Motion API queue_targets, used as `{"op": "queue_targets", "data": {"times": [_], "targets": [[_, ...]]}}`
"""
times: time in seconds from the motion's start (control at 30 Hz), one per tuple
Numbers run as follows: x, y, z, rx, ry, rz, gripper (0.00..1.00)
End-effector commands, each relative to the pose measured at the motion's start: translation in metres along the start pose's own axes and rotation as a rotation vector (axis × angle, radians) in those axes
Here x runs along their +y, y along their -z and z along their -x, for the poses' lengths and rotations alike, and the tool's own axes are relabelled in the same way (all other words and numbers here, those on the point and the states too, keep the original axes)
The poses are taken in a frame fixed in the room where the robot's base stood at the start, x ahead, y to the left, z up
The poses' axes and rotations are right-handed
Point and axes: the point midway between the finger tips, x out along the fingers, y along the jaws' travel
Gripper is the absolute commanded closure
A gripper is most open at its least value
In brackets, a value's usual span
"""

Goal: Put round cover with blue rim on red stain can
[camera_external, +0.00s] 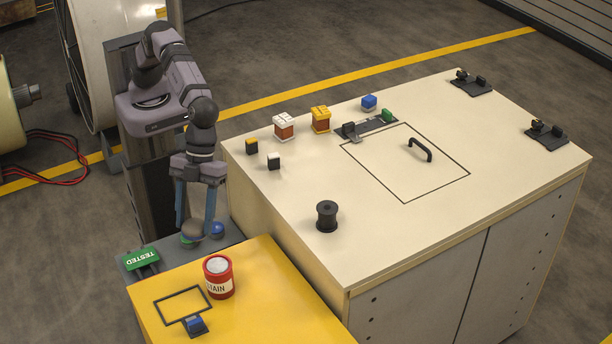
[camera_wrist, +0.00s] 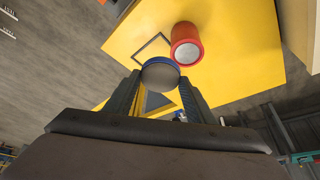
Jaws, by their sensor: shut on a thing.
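The round cover with blue rim (camera_wrist: 160,75) has a grey face and sits between my fingertips in the wrist view. My gripper (camera_external: 195,229) is shut on it and hangs over the grey surface behind the yellow table. In the external view the cover is small and partly hidden by the fingers. The red stain can (camera_external: 218,279) stands upright on the yellow table, to the right of and nearer the camera than my gripper. In the wrist view the can (camera_wrist: 186,46) appears just beyond the cover, up and to the right. Its top looks light grey.
A green "TESTED" sign (camera_external: 142,259) is left of my gripper. A large cream workbench (camera_external: 300,195) with a black spool (camera_external: 327,216) and small blocks stands at the right.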

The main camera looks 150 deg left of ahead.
Motion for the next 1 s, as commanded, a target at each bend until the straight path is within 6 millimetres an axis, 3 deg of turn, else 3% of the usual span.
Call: {"op": "queue_targets", "data": {"times": [0.5,0.73,1.0], "targets": [[-0.046,0.021,0.015,0.002,0.154,0.336,0.76],[-0.051,0.023,0.016,0.002,0.213,0.472,0.76],[-0.051,0.023,0.015,0.002,0.229,0.509,0.76]]}}
